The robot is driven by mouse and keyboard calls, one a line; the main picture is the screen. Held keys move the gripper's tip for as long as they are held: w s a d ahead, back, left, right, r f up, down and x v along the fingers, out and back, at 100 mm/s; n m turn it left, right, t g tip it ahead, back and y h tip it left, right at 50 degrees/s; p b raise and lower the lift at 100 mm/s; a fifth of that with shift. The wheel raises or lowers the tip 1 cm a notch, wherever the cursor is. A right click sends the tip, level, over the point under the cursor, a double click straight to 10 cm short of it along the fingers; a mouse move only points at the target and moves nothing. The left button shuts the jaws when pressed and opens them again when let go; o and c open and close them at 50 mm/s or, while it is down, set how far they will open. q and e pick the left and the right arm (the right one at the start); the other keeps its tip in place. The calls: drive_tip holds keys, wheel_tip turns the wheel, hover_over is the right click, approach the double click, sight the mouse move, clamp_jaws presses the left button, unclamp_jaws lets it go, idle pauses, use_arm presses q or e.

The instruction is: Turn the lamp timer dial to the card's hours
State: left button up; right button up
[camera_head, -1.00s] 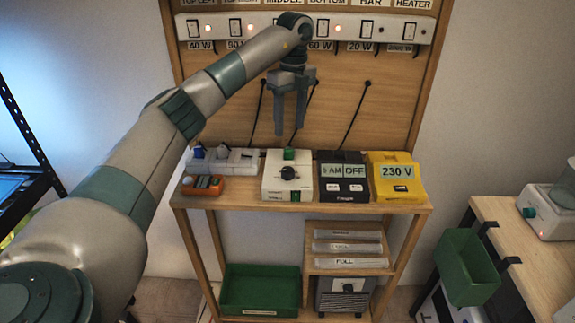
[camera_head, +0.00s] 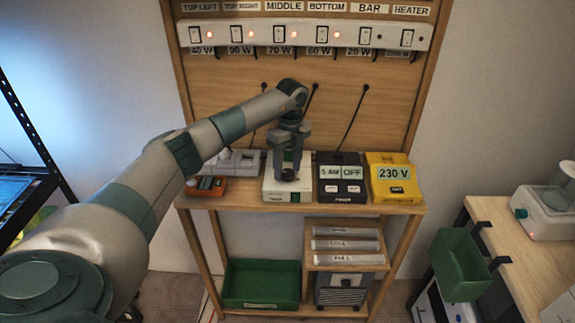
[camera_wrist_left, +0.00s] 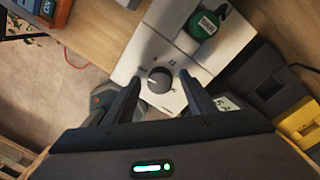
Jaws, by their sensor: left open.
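The lamp timer is a white box (camera_head: 272,191) on the wooden shelf, with a black round dial (camera_wrist_left: 159,80) bearing a pale pointer mark. A green button or plug (camera_wrist_left: 207,24) sits on the same box. My left gripper (camera_head: 288,174) is over the box from above, its fingers open on either side of the dial. In the left wrist view the fingers (camera_wrist_left: 160,92) stand apart with the dial between and slightly beyond their tips; I cannot tell whether they touch it. I cannot make out the card with hours. My right gripper is not in view.
A black display unit (camera_head: 341,190) reading "5 AM OFF" and a yellow 230 V meter (camera_head: 394,190) stand right of the timer. An orange device (camera_head: 206,186) and a grey power strip (camera_head: 240,160) stand left. A switch strip (camera_head: 300,37) is above; a green tray (camera_head: 261,285) is below.

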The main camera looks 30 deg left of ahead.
use_arm(q)
drive_tip(key=c, duration=1)
drive_tip(key=shift+c, duration=0.2)
